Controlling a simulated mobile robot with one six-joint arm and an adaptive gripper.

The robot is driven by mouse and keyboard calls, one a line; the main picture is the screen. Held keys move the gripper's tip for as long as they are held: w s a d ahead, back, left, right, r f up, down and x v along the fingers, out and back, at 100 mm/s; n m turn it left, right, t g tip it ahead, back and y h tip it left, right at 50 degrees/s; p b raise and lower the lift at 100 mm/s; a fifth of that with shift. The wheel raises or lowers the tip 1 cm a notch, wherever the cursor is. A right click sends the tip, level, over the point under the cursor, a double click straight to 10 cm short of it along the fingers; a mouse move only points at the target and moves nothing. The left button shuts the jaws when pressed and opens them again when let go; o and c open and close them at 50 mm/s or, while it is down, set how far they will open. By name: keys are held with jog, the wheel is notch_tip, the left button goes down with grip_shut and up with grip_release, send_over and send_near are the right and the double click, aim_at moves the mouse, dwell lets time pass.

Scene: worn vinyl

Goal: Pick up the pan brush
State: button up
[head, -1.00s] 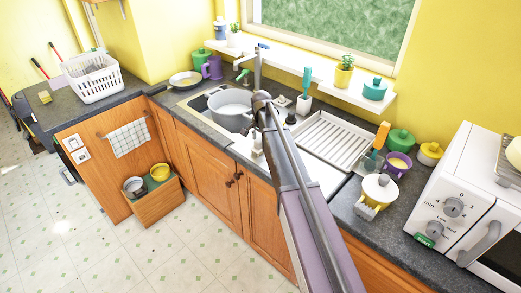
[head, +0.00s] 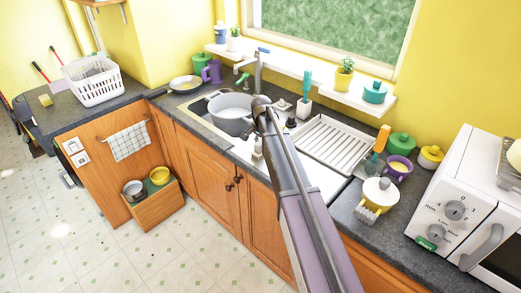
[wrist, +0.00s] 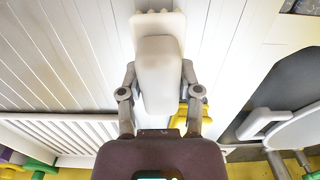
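In the wrist view a pale off-white object with a rounded block and a scalloped end, which looks like the pan brush (wrist: 160,75), lies between the two fingers of my gripper (wrist: 160,90). Both fingers press close against its sides, with no clear gap. The scalloped end points away from my palm. In the head view my arm (head: 290,185) reaches over the sink side of the counter.
A grey pot (head: 230,108) stands at the sink, left of my arm. A white ribbed dish rack (head: 335,140) is to the right. A shelf (head: 340,92) runs along the wall.

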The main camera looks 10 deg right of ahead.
aim_at(261, 142)
grip_shut()
jog(key=shift+r, duration=0.2)
notch_tip(261, 142, up, 3)
jog(key=p, duration=0.3)
jog(key=shift+s+r+p, duration=0.2)
jog(key=shift+r+p, duration=0.1)
jog(key=shift+p, duration=0.2)
jog(key=s+d, duration=0.2)
jog(key=s, duration=0.3)
jog(key=s+d, duration=0.1)
jog(key=s, duration=0.3)
jog(key=s+d+r+p, duration=0.1)
jog(key=s+d, duration=0.1)
jog(key=s, duration=0.3)
jog(key=shift+s+d, duration=0.3)
jog(key=shift+d, duration=0.05)
jog(key=shift+o, duration=2.1)
grip_release()
grip_shut()
